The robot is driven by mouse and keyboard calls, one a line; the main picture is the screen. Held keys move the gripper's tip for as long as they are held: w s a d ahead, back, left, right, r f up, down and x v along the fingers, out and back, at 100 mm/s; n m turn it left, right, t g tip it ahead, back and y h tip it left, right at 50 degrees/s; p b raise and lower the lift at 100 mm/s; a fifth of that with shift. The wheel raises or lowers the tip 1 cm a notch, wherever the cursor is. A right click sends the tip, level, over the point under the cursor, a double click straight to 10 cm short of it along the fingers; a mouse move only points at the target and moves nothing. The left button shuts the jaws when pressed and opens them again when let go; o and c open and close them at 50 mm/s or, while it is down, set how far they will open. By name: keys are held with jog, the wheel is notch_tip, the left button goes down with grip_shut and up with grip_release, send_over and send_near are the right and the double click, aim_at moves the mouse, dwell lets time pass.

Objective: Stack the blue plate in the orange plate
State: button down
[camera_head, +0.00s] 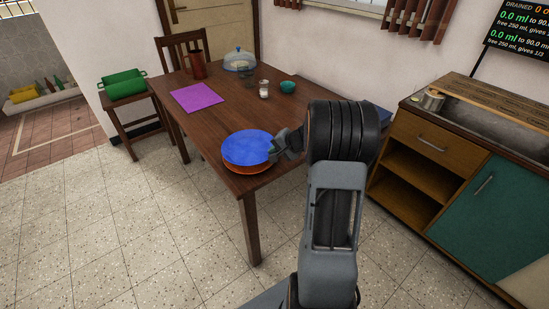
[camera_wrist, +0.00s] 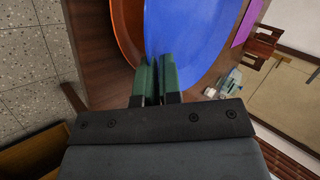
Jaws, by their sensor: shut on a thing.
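The blue plate (camera_head: 246,146) is above the orange plate (camera_head: 246,169) at the near end of the wooden table in the head view. Only the near rim of the orange plate shows under it. My gripper (camera_head: 277,147) is at the right edge of the blue plate. In the wrist view, the green fingers of my gripper (camera_wrist: 158,75) are shut on the rim of the blue plate (camera_wrist: 195,35). The orange plate (camera_wrist: 128,28) shows to the left of it there. I cannot tell whether the two plates touch.
On the wooden table (camera_head: 205,128) are a purple mat (camera_head: 196,97), a teal bowl (camera_head: 288,87), a small jar (camera_head: 264,91), a red pitcher (camera_head: 197,66) and a glass dome (camera_head: 239,60). A cabinet (camera_head: 430,150) stands at right. The table between mat and plates is clear.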

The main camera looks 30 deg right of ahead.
jog(key=f, duration=0.3)
jog(key=shift+w, duration=0.2)
jog(key=shift+s+f, duration=0.1)
jog(key=shift+f, duration=0.25)
jog(key=c, duration=1.3)
grip_release()
jog(key=shift+f, duration=0.15)
